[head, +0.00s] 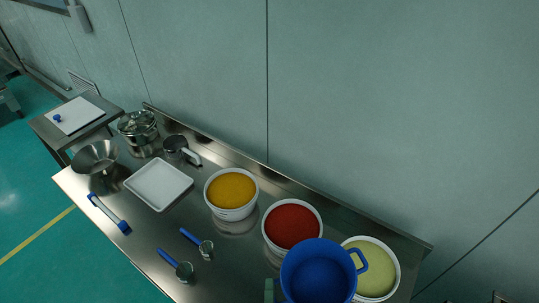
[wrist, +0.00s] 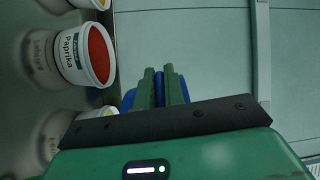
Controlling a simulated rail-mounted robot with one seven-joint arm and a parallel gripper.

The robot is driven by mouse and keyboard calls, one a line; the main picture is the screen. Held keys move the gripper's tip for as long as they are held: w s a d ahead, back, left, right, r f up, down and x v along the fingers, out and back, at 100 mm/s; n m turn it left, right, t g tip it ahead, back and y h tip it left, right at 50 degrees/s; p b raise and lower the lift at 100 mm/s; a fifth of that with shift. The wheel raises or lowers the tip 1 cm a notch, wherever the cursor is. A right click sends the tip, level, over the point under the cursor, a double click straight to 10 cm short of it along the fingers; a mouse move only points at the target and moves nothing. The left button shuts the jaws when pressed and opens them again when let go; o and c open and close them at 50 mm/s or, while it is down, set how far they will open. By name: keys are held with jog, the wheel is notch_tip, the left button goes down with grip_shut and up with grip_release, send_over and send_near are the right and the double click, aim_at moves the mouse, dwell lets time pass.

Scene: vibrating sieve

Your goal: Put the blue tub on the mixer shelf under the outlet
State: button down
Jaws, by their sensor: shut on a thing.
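The blue tub (head: 318,276) is at the bottom edge of the head view, a round open tub with a handle on its right. It looks empty and covers part of the table and of the white tubs behind it. My gripper (wrist: 160,82) shows two green fingers in the wrist view, shut on the blue tub (wrist: 128,98); only bits of blue show between and beside the fingers. In the head view a small green part of my gripper shows at the tub's left side. No mixer, shelf or outlet can be made out in either view.
White tubs of yellow (head: 232,190), red (head: 292,226) and pale green (head: 372,268) contents stand on the steel table. A white tray (head: 158,184), metal funnel (head: 96,156), pot (head: 138,128), and blue-handled scoops (head: 178,266) lie left. A wall (head: 400,110) runs behind.

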notch_tip(320, 180, up, 10)
jog(key=s+p, duration=0.1)
jog(key=p, duration=0.9)
jog(key=shift+s+a+f+p, duration=0.15)
jog(key=shift+s+f+p, duration=0.1)
jog(key=shift+p, duration=0.15)
jog(key=shift+w, duration=0.1)
